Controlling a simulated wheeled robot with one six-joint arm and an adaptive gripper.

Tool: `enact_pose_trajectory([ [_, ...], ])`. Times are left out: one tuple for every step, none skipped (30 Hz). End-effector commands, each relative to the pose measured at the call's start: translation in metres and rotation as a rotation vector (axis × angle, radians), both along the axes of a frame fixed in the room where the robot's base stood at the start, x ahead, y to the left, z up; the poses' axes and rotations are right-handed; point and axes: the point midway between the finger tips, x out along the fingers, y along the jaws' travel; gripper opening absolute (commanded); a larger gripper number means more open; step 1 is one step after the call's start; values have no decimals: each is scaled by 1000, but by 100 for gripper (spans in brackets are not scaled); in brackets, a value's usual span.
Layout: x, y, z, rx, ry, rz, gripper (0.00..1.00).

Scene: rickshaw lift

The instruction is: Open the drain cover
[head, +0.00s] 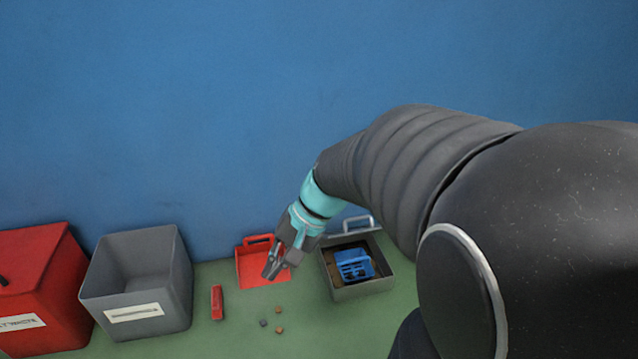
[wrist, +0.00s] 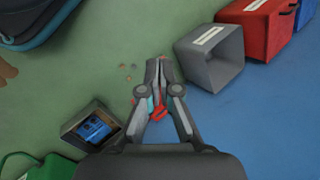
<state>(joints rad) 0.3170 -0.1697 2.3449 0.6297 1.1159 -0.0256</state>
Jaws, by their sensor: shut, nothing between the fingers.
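The drain is a grey square box (head: 364,292) on the green floor, right of centre in the head view. Its top is open, and a blue basket (head: 354,266) shows inside. A pale grey piece with a handle (head: 358,224), which looks like the cover, stands at the box's rear edge by the wall. The wrist view shows the open box with the blue basket (wrist: 96,126) at left. My gripper (head: 272,268) is shut and empty, left of the box and over a red dustpan (head: 256,276). It points down in the wrist view (wrist: 158,66), apart from the drain.
A grey bin (head: 136,318) and a red bin (head: 42,285) stand at left along the blue wall. A small red object (head: 217,302) and several bits of debris (head: 279,309) lie on the floor. A green object (wrist: 32,170) shows at the wrist view's lower left.

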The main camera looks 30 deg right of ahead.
Motion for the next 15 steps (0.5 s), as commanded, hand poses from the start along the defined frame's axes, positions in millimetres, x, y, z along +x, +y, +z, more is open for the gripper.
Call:
enact_pose_trajectory([
  [11,-5,-7,64,38,-53,0],
  [18,-7,-10,105,56,-85,0],
  [27,-10,-14,160,79,-127,0],
  [34,-13,-17,200,95,-159,0],
  [41,-16,-20,241,108,-191,0],
  [50,-21,-24,295,127,-235,0],
  [58,-26,-27,336,140,-268,0],
  [65,-31,-31,376,150,-303,0],
  [75,-38,-35,431,164,-348,0],
  [82,-44,-39,472,173,-384,0],
  [89,-51,-43,512,180,-419,0],
  [98,-60,-48,567,189,-466,0],
  [105,-68,-53,608,195,-503,0],
  [112,-76,-57,648,200,-539,0],
  [120,-87,-64,701,204,-588,0],
])
